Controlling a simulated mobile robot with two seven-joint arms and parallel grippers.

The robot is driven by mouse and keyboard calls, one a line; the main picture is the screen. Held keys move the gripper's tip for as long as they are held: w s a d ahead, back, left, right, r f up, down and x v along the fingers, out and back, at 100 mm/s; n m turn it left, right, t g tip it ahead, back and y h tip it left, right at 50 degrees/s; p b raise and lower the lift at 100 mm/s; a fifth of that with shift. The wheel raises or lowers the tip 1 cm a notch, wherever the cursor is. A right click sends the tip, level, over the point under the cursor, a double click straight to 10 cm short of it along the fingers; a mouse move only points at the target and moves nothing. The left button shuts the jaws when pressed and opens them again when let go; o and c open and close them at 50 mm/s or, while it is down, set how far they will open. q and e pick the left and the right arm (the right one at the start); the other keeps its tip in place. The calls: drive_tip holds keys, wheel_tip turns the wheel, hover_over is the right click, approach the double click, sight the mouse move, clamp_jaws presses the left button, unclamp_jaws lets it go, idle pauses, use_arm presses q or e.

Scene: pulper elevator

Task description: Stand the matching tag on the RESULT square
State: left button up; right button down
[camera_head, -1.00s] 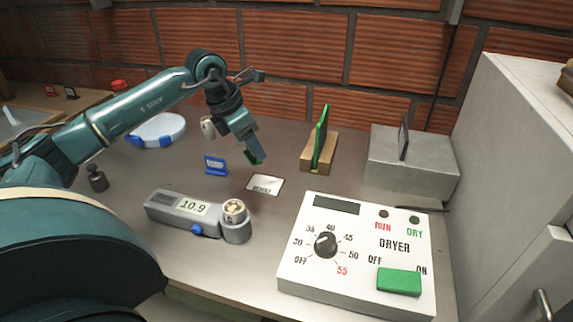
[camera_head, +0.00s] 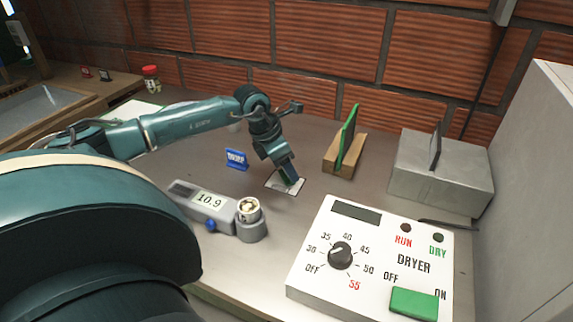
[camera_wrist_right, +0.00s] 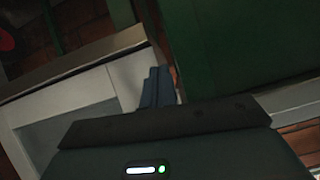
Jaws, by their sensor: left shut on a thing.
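My left gripper (camera_head: 290,180) points down over the white RESULT square (camera_head: 272,182). It is shut on a green tag (camera_head: 287,179), mostly hidden by the fingers; I cannot tell whether the tag touches the square.
The white dryer panel (camera_head: 375,250) with knob and green switch stands at the front right. A wooden block (camera_head: 344,160) holds an upright green plate (camera_head: 347,135). A grey metal box (camera_head: 440,175) stands behind the panel, with a white cabinet (camera_head: 530,190) to the right.

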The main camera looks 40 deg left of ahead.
use_arm(q)
drive_tip(key=shift+f, duration=0.25)
drive_tip(key=shift+f, duration=0.15)
drive_tip(key=o, duration=1)
drive_tip(key=v, duration=1.2)
drive_tip(key=shift+b, duration=0.3)
